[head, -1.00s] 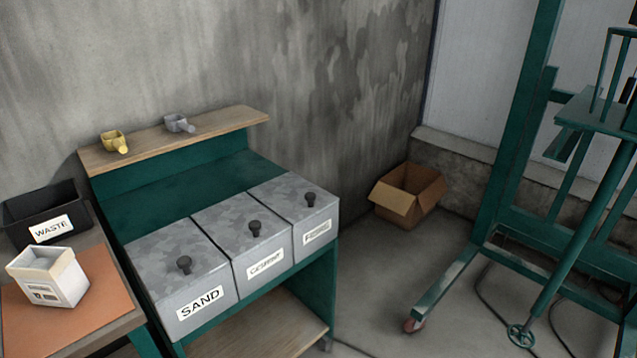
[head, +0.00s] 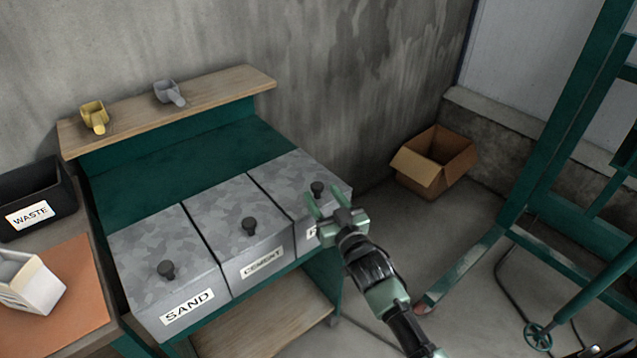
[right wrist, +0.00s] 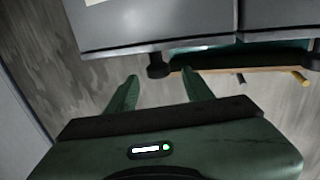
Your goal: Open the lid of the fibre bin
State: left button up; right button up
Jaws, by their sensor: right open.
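The fibre bin (head: 300,205) is the rightmost of three grey mottled bins, its front label mostly hidden behind my right gripper. Its lid is shut, with a dark round knob (head: 318,188) on top. My right gripper (head: 323,203) is open and empty at the front of this bin, close to the knob. In the right wrist view, the knob (right wrist: 158,66) shows beyond the gap between the two green fingers (right wrist: 160,88), apart from them. My left gripper is not in view.
The cement bin (head: 240,222) and sand bin (head: 165,272) stand to the left, lids shut. Behind them, a wooden shelf (head: 215,92) holds a yellow scoop (head: 94,117) and a grey scoop (head: 168,93). A cardboard box (head: 432,162) and green frame (head: 560,130) stand right.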

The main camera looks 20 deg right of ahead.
aim_at(320, 191)
jog(key=w, duration=0.4)
jog(key=shift+w+a+f, duration=0.1)
jog(key=shift+w+a, duration=0.05)
jog(key=shift+w, duration=0.05)
grip_shut()
dwell(1.2)
